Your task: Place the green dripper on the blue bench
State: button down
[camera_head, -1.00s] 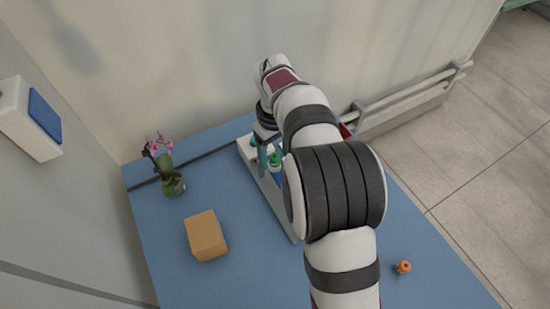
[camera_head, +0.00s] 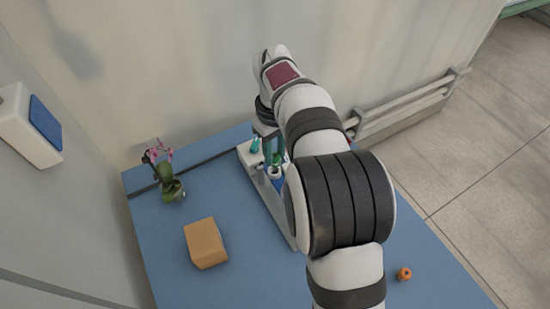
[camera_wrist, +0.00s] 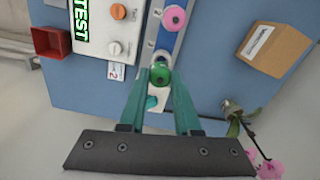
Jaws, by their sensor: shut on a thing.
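The green dripper (camera_wrist: 160,76) is held between the tips of my gripper (camera_wrist: 161,82) in the wrist view. The gripper's teal fingers are shut on it. In the head view my gripper (camera_head: 268,148) is over the pale rack (camera_head: 282,218), and the arm hides much of that area. I cannot tell how far the dripper is above the rack. The blue bench (camera_head: 165,258) lies under everything and also shows in the wrist view (camera_wrist: 215,85).
A tan box (camera_head: 206,243) and a potted pink orchid (camera_head: 172,188) stand on the left. A teal piece (camera_head: 254,145) is at the rack's far end. A small orange item (camera_head: 404,273) is at right. The wrist view shows a pink piece (camera_wrist: 174,18) and a red bin (camera_wrist: 50,41).

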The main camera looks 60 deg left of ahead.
jog(key=w+d+r, duration=0.7)
jog(key=d+r, duration=0.1)
jog(key=d, duration=0.1)
jog(key=w+d+f+m, duration=0.2)
jog(key=w+d+m, duration=0.2)
jog(key=w+d, duration=0.85)
jog(key=w+d+f+m, duration=0.2)
jog(key=d+m, duration=0.2)
jog(key=d, duration=1.6)
jog(key=s+d+f+m, duration=0.2)
jog(key=s+d+m, duration=0.45)
jog(key=d, duration=0.65)
jog(key=s+d+f+m, duration=0.3)
jog(key=s+d, duration=0.7)
jog(key=d, duration=0.3)
jog(key=shift+m, duration=0.25)
jog(key=shift+w+a+f, duration=1.15)
jog(key=shift+w+f, duration=0.4)
jog(key=shift+f, duration=0.3)
jog(key=shift+w+a+f, duration=1.2)
jog(key=shift+w+f, duration=0.35)
jog(key=shift+f, duration=0.25)
jog(key=shift+w+a+f, duration=1.15)
jog(key=shift+w+f, duration=0.4)
jog(key=shift+f, duration=0.3)
jog(key=shift+f, duration=0.1)
